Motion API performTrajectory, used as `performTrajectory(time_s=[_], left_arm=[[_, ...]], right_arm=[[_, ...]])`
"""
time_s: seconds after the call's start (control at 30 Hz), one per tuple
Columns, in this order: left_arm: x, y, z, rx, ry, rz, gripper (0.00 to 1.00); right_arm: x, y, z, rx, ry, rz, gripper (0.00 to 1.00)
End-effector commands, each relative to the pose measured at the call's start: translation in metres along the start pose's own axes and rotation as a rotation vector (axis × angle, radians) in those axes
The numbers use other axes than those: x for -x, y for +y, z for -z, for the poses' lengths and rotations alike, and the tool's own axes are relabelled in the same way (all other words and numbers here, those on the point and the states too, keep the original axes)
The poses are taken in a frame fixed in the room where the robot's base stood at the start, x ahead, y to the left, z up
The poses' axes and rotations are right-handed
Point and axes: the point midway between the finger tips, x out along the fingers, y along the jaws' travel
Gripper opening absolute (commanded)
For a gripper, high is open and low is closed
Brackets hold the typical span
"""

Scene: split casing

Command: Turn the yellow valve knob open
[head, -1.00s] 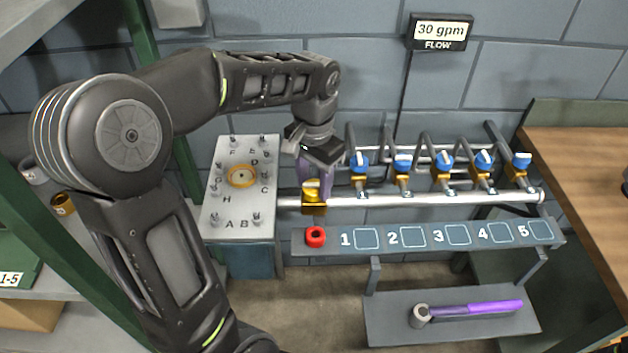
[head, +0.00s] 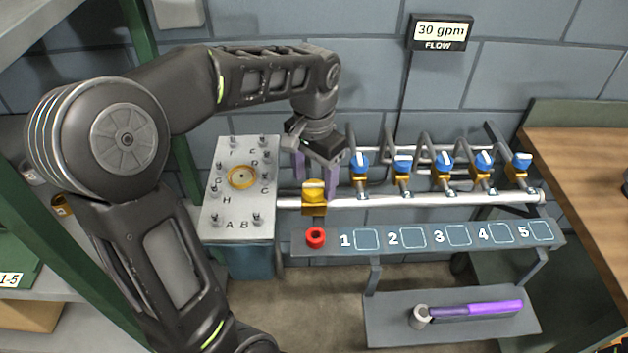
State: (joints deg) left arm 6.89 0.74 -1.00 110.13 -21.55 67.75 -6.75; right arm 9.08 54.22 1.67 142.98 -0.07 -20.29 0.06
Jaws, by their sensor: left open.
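The yellow valve knob (head: 313,189) sits on a yellow valve body at the left end of the silver pipe, just right of the metal casing. A pale bar shows across its top, lying left to right. My left gripper (head: 318,178) is open just above and behind the knob. One purple finger shows to the left of the knob and the other to the right, both apart from it as far as I can see. My right gripper is not in view.
The silver pipe (head: 420,200) carries several blue-handled valves on the right. The casing (head: 240,215) with labelled studs stands left. A purple-handled tool (head: 470,309) lies below. A sign (head: 439,32) reads 30 gpm.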

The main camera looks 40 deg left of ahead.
Motion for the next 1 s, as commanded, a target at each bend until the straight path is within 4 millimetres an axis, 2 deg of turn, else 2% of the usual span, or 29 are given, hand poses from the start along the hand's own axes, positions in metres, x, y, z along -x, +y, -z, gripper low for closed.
performTrajectory(time_s=[0.2,0.4,1.0], left_arm=[[0.036,0.000,0.001,0.000,0.005,0.000,0.66],[0.061,0.000,0.000,0.000,0.002,-0.001,0.66],[0.065,0.000,0.000,0.000,0.000,-0.001,0.66]], right_arm=[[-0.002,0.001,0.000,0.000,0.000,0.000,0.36],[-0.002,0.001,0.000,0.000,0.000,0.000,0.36],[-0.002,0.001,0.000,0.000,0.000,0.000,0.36]])
